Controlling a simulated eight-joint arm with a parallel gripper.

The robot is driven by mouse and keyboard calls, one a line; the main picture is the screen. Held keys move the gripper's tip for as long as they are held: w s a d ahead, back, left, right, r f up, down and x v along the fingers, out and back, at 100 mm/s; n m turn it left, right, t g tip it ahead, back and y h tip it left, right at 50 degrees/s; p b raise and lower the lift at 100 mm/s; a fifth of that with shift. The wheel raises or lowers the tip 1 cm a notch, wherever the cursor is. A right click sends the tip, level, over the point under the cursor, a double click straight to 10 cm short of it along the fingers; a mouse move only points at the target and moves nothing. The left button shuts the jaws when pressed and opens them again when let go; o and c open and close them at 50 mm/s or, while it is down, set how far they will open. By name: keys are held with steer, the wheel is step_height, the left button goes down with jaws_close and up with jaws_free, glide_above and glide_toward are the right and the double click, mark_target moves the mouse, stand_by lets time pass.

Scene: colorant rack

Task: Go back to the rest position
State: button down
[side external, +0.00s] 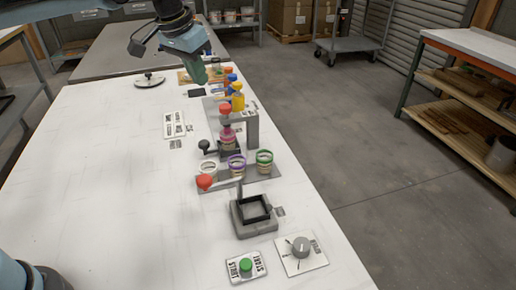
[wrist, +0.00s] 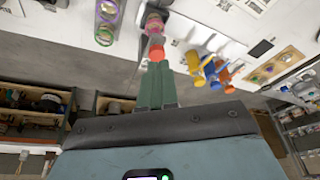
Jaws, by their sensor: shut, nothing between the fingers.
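My gripper (side external: 199,80) hangs above the far part of the white table, with its green fingers pointing down and together. In the wrist view the green fingers (wrist: 157,70) lie side by side with nothing held. A red-orange cap (side external: 225,109) shows at the rack's left, above a pink container (side external: 227,134). In the wrist view the red-orange cap (wrist: 156,51) appears just beyond the fingertips; I cannot tell the gap.
A black-framed fixture (side external: 254,210), a green start button (side external: 246,264) and a grey dial (side external: 300,247) are nearer. The table's left side (side external: 110,190) is clear.

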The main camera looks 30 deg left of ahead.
steer(key=s+a+f+n+t, duration=0.1)
steer(key=s+f, duration=0.3)
steer(key=s, duration=0.6)
steer(key=s+a+f+n+t, duration=0.1)
steer(key=s+a+f+t, duration=0.1)
steer(key=s, duration=0.7)
step_height(320, 180, down, 3)
steer(key=shift+s+a+r+t+y, duration=0.2)
steer(key=shift+s+a+t+y, duration=0.15)
steer(key=shift+a, duration=0.1)
